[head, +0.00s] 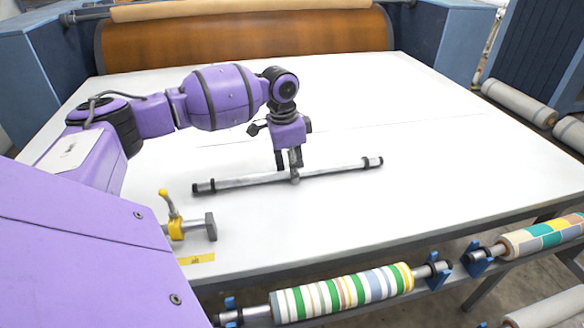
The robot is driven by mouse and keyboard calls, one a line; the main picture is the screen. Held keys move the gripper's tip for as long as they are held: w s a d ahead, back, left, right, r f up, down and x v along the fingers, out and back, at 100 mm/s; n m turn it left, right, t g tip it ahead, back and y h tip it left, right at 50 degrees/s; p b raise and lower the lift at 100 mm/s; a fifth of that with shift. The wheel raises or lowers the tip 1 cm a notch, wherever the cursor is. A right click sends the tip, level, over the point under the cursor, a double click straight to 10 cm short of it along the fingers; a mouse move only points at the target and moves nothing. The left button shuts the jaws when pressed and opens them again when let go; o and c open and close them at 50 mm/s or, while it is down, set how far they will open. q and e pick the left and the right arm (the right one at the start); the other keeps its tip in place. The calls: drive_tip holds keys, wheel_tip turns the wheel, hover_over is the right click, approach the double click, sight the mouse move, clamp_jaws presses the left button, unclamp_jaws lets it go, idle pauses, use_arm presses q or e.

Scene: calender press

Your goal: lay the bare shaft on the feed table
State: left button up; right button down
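The bare shaft (235,182) is a thin grey metal bar with black ends. It lies crosswise and slightly slanted, at or just above the white feed table (420,130); I cannot tell whether it touches the surface. My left gripper (291,168) points down at the middle of the shaft. Its fingers reach the shaft, with one fingertip in front of the bar, and it looks shut on it. The far finger's tip is hidden behind the shaft. My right gripper is not in view.
A striped roll (342,293) and a patchwork roll (540,235) rest in blue holders along the table's front. A yellow-handled clamp (172,215) stands at the near left. A brown press roller (250,37) spans the back. The table's right half is clear.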

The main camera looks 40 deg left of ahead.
use_arm(q)
wheel_tip(320, 180, up, 12)
drive_tip(key=s, duration=0.1)
drive_tip(key=shift+a, duration=0.45)
idle(0.8)
